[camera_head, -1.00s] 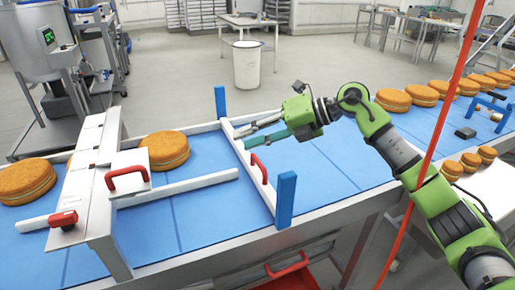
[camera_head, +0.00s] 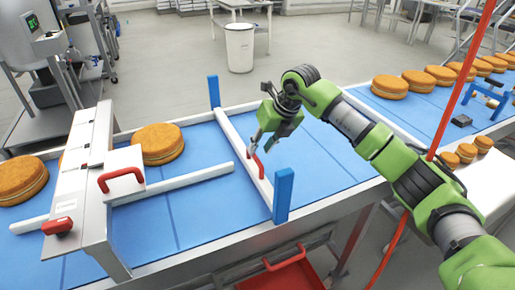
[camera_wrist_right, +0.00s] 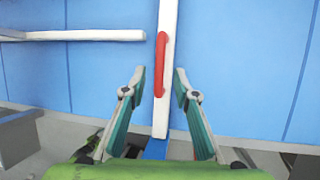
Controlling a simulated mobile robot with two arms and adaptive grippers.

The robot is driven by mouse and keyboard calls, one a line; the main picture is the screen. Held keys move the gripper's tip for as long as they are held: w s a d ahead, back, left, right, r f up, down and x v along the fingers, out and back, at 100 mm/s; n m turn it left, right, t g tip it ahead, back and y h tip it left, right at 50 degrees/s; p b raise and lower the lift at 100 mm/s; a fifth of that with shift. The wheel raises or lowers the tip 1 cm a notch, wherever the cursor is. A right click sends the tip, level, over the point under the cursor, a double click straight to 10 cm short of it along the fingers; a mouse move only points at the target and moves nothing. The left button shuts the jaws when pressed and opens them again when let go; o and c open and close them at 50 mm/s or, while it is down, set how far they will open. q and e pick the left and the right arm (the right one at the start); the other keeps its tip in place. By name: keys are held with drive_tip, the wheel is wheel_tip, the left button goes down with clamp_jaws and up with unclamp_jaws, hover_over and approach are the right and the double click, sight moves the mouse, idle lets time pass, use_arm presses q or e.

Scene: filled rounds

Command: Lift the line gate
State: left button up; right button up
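The line gate is a white bar (camera_head: 231,133) lying across the blue conveyor between two blue posts (camera_head: 283,192). A red handle (camera_head: 258,166) is on the bar, and it also shows in the right wrist view (camera_wrist_right: 160,66). My right gripper (camera_head: 254,152) points down at the bar near the handle. In the right wrist view my right gripper (camera_wrist_right: 159,80) is open, with one finger on each side of the bar and the handle between them. The fingers appear apart from the handle. My left gripper is not in view.
A white housing with a red handle (camera_head: 121,177) spans the belt at the left. Filled rounds (camera_head: 160,143) stand beside it, and several more (camera_head: 389,87) line the far right. White guide rails (camera_head: 170,187) lie left of the gate. A red bin (camera_head: 290,275) is below the front edge.

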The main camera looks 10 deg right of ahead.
drive_tip(key=shift+p+x, duration=0.3)
drive_tip(key=shift+x, duration=1.35)
clamp_jaws()
wheel_tip(320, 180, up, 11)
drive_tip(key=p, duration=0.2)
drive_tip(key=shift+p, duration=0.3)
unclamp_jaws()
